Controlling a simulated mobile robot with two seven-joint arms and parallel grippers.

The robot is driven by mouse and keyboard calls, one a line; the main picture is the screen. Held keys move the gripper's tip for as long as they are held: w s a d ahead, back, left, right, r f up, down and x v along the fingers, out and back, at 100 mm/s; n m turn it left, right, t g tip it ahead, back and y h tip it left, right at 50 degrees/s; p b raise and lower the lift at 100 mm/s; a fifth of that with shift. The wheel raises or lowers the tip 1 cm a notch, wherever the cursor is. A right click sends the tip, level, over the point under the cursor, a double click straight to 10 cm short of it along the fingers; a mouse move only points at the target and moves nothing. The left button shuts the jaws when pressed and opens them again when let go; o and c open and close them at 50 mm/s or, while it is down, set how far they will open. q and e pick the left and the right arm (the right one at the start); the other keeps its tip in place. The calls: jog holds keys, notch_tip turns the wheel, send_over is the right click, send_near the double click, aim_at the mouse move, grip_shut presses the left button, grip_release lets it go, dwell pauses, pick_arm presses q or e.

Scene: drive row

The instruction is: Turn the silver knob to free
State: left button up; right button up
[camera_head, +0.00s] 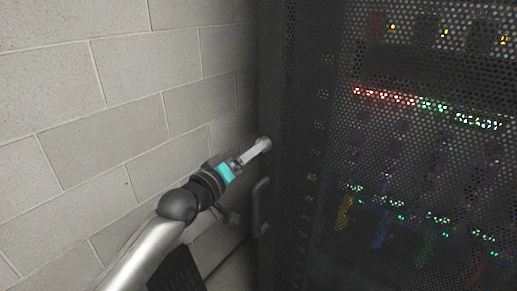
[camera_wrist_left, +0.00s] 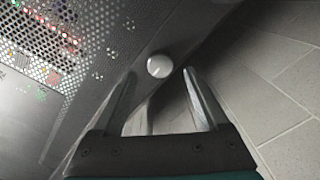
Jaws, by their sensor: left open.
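The silver knob (camera_wrist_left: 159,66) is a round, pale disc on the dark frame of the rack door, seen in the left wrist view just beyond and between my fingertips. It also shows in the head view (camera_head: 264,143), at the tip of my left gripper (camera_head: 256,151). In the wrist view my left gripper (camera_wrist_left: 160,80) is open, its two fingers spread to either side below the knob. I cannot tell whether a finger touches it. My right gripper is in neither view.
A dark door handle (camera_head: 261,206) stands out below the knob. The perforated rack door (camera_head: 420,150), with coloured lights behind it, fills the right. A pale block wall (camera_head: 110,110) is on the left, close to my left arm.

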aim_at(269, 147)
pick_arm(q)
jog(key=shift+x, duration=1.9)
jog(key=shift+c, duration=0.4)
grip_shut()
